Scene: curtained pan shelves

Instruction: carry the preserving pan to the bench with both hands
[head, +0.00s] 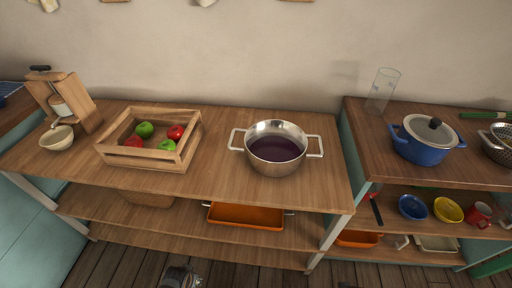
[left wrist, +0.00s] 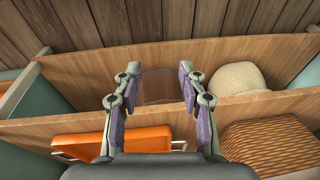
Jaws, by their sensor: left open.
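The preserving pan (head: 262,162) is a steel pot with a side handle at left and right and dark purple contents. It stands upright on the middle wooden worktop (head: 225,182) in the head view. I cannot tell which surface is called the bench. My left gripper (head: 180,276) shows at the bottom edge of the head view, low in front of the shelves and well apart from the pan. My right gripper is not clearly seen.
A wooden crate (head: 143,163) of apples stands left of the pan, beside a small bowl (head: 57,138) and a wooden press (head: 75,98). An orange tray (head: 246,216) lies on the shelf below. A blue pot (head: 420,150) and glass cylinder (head: 382,90) stand right.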

